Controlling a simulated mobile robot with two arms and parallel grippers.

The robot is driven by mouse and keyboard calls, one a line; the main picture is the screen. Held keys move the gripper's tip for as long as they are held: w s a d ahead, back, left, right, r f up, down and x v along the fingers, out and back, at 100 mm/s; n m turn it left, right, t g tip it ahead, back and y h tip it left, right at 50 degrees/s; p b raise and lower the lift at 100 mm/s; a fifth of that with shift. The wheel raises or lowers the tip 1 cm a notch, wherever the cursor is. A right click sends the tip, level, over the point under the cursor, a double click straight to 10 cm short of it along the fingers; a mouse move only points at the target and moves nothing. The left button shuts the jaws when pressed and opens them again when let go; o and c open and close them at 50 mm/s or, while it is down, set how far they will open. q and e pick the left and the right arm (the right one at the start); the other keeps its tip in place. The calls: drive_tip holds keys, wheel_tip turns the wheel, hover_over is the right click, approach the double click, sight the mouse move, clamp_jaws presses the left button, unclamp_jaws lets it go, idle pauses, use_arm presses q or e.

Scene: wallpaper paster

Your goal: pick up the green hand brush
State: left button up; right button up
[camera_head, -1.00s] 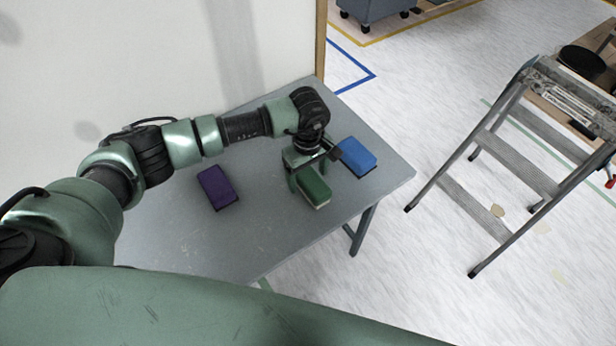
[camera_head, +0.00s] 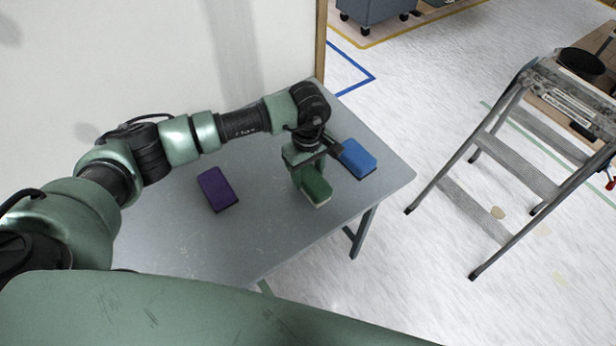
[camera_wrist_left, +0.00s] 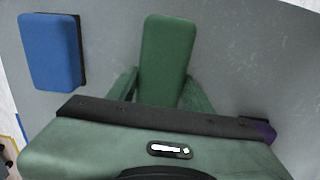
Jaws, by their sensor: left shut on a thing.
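The green hand brush (camera_head: 316,186) is at the right part of the grey table, between a purple brush and a blue brush. It has a green top and a pale lower edge. My left gripper (camera_head: 307,172) is over it from above, shut on its near sides. In the left wrist view the green hand brush (camera_wrist_left: 167,58) lies between the two green fingers (camera_wrist_left: 160,92), one on each side. I cannot tell whether the brush is touching the table or just above it. My right gripper is not in view.
A blue brush (camera_head: 358,158) lies close to the right of the gripper, and a purple brush (camera_head: 217,188) lies to the left. The grey table (camera_head: 265,240) has bare room at its front. A step ladder (camera_head: 510,165) stands on the floor at right. A white wall (camera_head: 150,60) is behind.

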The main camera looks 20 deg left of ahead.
sight(308, 173)
use_arm(q)
wheel_tip(308, 173, up, 18)
drive_tip(key=b, duration=0.3)
drive_tip(key=shift+r, duration=0.15)
